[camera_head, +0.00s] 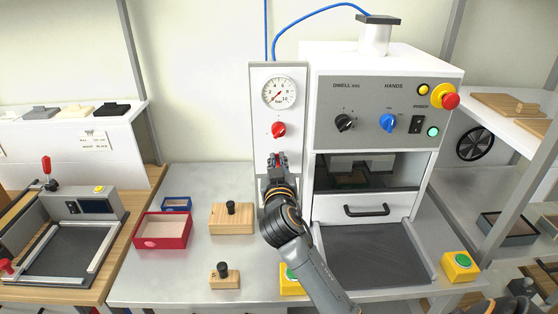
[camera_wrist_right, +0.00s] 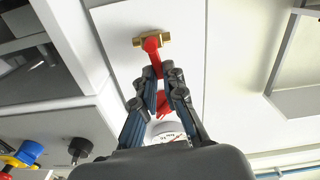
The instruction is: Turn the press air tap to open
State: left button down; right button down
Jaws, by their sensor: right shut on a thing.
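The press air tap shows in the right wrist view as a brass body (camera_wrist_right: 138,41) on the white panel, with a red lever (camera_wrist_right: 153,54). The lever runs from the brass body towards the gauge, across the line of the brass body. My right gripper (camera_wrist_right: 159,76) is shut on the red lever, its fingers on either side of the lever's end. In the head view my right gripper (camera_head: 277,160) is at the panel below the red knob and hides most of the tap.
A pressure gauge (camera_head: 279,93) and a red knob (camera_head: 278,130) sit on the panel (camera_head: 257,180) above my gripper. The press (camera_head: 328,110) stands close on the right. A red box (camera_head: 162,231) and wooden blocks with black knobs (camera_head: 232,221) lie on the metal table.

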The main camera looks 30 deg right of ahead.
jog(key=n+p, duration=0.1)
jog(key=n, duration=0.2)
jog(key=a+f+n+p, duration=0.1)
jog(key=n, duration=0.2)
jog(key=w+a+n+p, duration=0.1)
jog(key=n, duration=0.3)
jog(key=shift+w+f, duration=0.1)
jog(key=shift+f, duration=0.1)
jog(key=n, duration=0.1)
jog(key=n+p, duration=0.1)
jog(key=f+n, duration=0.1)
jog(key=n, duration=0.1)
jog(key=shift+w+a+p, duration=0.15)
jog(key=shift+a+p, duration=0.1)
jog(key=shift+p, duration=0.05)
jog(key=shift+f+n+p, duration=0.35)
jog(key=shift+f+n, duration=0.1)
jog(key=shift+n, duration=0.75)
jog(key=c, duration=1.4)
grip_release()
